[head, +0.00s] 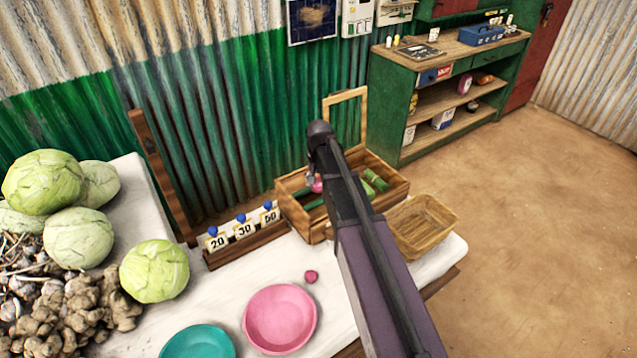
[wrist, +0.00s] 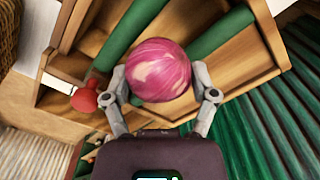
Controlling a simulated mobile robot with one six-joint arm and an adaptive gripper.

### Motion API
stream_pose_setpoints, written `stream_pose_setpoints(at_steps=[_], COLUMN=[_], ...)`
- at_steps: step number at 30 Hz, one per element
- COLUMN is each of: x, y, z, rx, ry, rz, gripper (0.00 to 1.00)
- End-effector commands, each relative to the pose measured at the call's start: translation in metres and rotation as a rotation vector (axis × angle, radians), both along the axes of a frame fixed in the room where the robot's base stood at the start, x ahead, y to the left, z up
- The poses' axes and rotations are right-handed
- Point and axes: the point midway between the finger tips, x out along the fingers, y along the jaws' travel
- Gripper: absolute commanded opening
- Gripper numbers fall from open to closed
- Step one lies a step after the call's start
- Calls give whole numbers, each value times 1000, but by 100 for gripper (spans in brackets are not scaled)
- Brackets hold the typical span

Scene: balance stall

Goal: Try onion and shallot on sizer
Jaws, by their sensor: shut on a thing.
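My gripper (wrist: 163,92) is shut on a round pink-purple onion (wrist: 160,70) with pale patches. In the head view the onion (head: 317,186) shows small beside my arm, over the wooden sizer (head: 290,203). The sizer is an open wooden box with green rollers (head: 376,180); in the wrist view the rollers (wrist: 222,34) lie behind the onion. I cannot tell whether the onion touches them. A red knob (wrist: 84,100) sits at the sizer's side. A small dark pink bulb, seemingly the shallot (head: 311,276), lies on the white table. My arm hides part of the sizer.
A pink plate (head: 280,319) and a teal plate (head: 198,343) are at the table's front. A rack with cards 20, 30 and 50 (head: 245,243) stands left of the sizer, an empty-looking basket (head: 421,228) right. Cabbages (head: 78,237) and roots fill the left.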

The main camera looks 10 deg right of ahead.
Motion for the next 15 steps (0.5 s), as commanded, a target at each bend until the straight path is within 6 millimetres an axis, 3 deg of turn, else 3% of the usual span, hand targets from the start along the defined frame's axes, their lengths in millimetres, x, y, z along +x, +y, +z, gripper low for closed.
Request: stream_pose_setpoints(at_steps=[6,7,9,15], x=[0,0,0,0], y=[0,0,0,0], z=[0,0,0,0], rx=[0,0,0,0], ry=[0,0,0,0], rz=[0,0,0,0], gripper=[27,84,100,100])
